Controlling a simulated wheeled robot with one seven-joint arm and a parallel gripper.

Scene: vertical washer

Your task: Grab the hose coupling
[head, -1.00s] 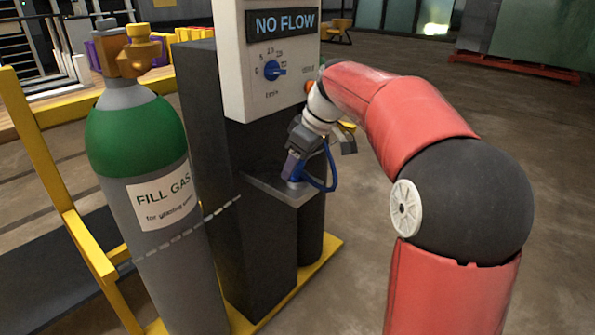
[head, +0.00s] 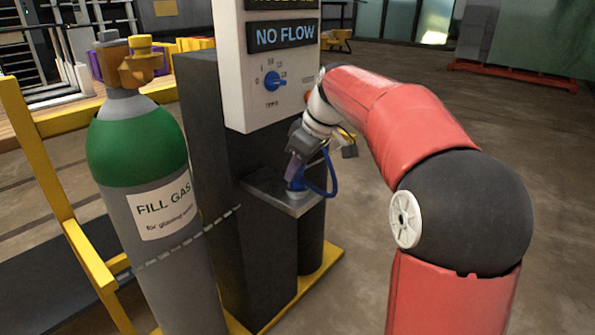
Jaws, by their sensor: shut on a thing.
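The blue hose coupling (head: 297,183) stands on the small grey ledge (head: 284,196) of the dark cabinet. A blue hose (head: 333,178) loops from it to the right. My gripper (head: 296,177) reaches down from above and is shut on the coupling. The jaws hide part of the coupling, so its upper end is hard to make out. The coupling appears to rest at the ledge surface.
A white control panel (head: 242,80) with a blue knob and a NO FLOW display (head: 285,36) rises above the ledge. A green and grey gas cylinder (head: 135,150) stands left, beside a yellow frame (head: 50,180). Open floor lies to the right.

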